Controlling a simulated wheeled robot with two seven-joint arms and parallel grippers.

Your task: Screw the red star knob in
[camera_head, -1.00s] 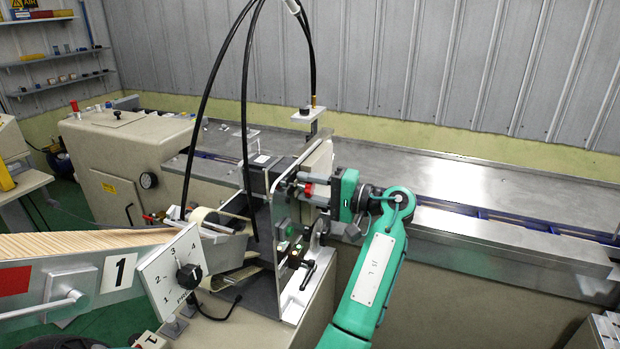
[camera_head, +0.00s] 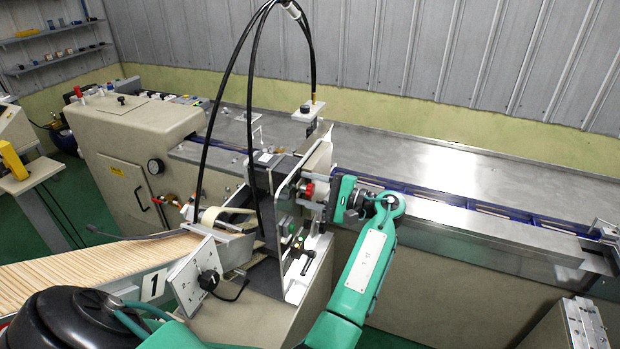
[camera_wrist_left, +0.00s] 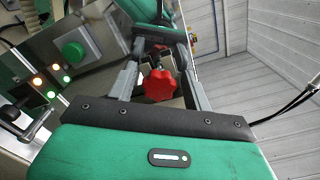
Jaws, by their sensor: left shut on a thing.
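The red star knob (camera_head: 308,190) sticks out of the upright metal plate of the wrapper, at its right side. In the left wrist view the lobed red knob (camera_wrist_left: 159,85) lies between the two grey fingers. My left gripper (camera_head: 312,191) reaches it from the right and is shut on it. The knob's threaded part and how deep it sits are hidden. My right gripper is in neither view now.
Below the knob are a green button (camera_wrist_left: 74,51), small lights and a black crank handle (camera_head: 305,261). Black hoses (camera_head: 250,75) arch over the plate. A long metal table (camera_head: 450,170) runs behind my arm. Wooden sticks (camera_head: 90,268) fill the feed at left.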

